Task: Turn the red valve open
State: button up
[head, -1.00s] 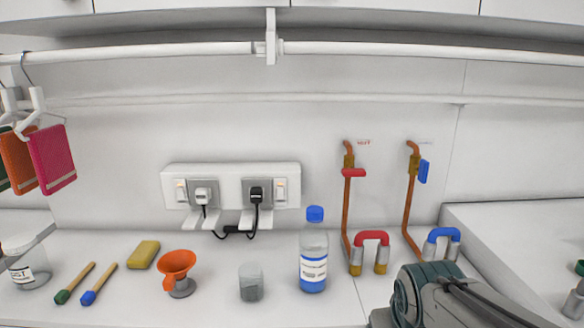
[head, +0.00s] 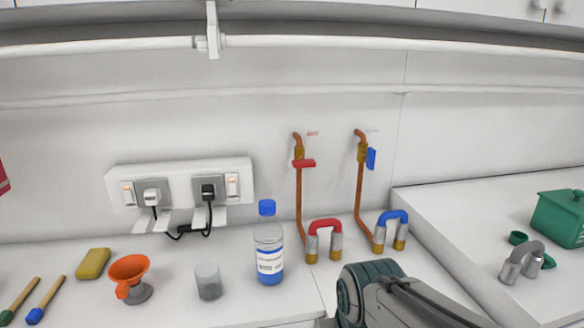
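The red valve handle (head: 304,163) sits on a copper pipe (head: 300,205) on the back wall, under a small red label. The handle lies crosswise to the pipe. To its right, a blue valve handle (head: 371,159) on a second copper pipe (head: 361,200) stands along its pipe. My arm shows at the bottom right, below and in front of the pipes. My gripper's fingers are not visible, so its state is hidden.
A red hose loop (head: 324,224) and a blue hose loop (head: 393,217) stand below the valves. A bottle (head: 269,250), a glass (head: 208,282) and an orange funnel (head: 129,270) stand on the left. A rail (head: 320,42) runs above. The wall around the valves is clear.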

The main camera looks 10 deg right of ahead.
aim_at(302, 163)
jog(key=k, duration=1)
jog(key=u, duration=1.35)
jog(key=i, duration=0.95)
jog(key=z, duration=2.5)
jog(key=i, duration=0.5)
